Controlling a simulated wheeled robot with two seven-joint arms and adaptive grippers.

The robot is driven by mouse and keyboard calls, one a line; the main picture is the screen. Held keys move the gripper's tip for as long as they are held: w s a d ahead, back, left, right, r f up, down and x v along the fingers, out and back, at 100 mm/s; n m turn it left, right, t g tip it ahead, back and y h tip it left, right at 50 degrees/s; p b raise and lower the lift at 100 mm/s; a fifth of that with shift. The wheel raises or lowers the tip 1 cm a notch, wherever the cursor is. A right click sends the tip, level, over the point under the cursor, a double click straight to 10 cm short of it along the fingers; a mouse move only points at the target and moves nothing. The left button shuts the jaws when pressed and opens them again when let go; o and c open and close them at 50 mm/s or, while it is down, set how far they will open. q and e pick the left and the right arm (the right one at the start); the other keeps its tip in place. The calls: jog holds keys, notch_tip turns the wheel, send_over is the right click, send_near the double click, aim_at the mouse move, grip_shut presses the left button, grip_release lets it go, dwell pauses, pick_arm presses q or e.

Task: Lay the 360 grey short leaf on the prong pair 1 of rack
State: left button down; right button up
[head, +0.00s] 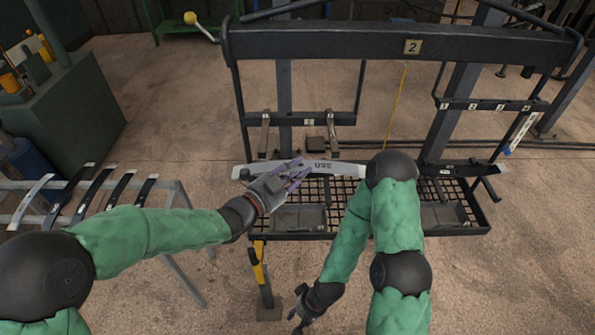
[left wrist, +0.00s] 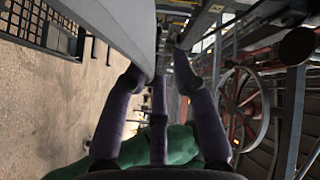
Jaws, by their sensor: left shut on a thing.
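The grey short leaf (head: 322,166), a slightly curved pale strip with an upside-down 360 marking, lies crosswise in the head view. My left gripper (head: 297,173) is shut on it near its middle. In the left wrist view the leaf (left wrist: 128,28) runs up from between the purple fingers (left wrist: 158,85). Prong pair 1, with its left prong (head: 265,132) and right prong (head: 332,136), hangs under a small 1 plate (head: 309,122). The leaf appears just below the prongs in the picture; its height relative to them is unclear. My right gripper (head: 299,322) is low and apparently empty.
The rack's top beam (head: 400,45) carries a 2 plate. A mesh tray (head: 345,190) lies beneath the leaf. Another numbered bar (head: 490,105) is at right. A side stand (head: 175,195) at left holds several dark leaves and one pale leaf. My right forearm crosses the tray's front.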

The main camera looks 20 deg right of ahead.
pick_arm(q)
jog(key=shift+a+t+b, duration=0.2)
jog(key=shift+t+b, duration=0.1)
jog(key=shift+b, duration=0.95)
jog(key=shift+w+r, duration=0.15)
jog(key=shift+w, duration=0.15)
jog(key=w+d+f+b, duration=0.1)
jog(key=w+d+b, duration=0.1)
jog(key=w, duration=0.5)
jog(key=w+d+f+b, duration=0.1)
jog(key=w+d+f, duration=0.1)
jog(key=w, duration=0.5)
jog(key=shift+f+b, duration=0.15)
jog(key=shift+b, duration=0.25)
jog(key=shift+s, duration=0.1)
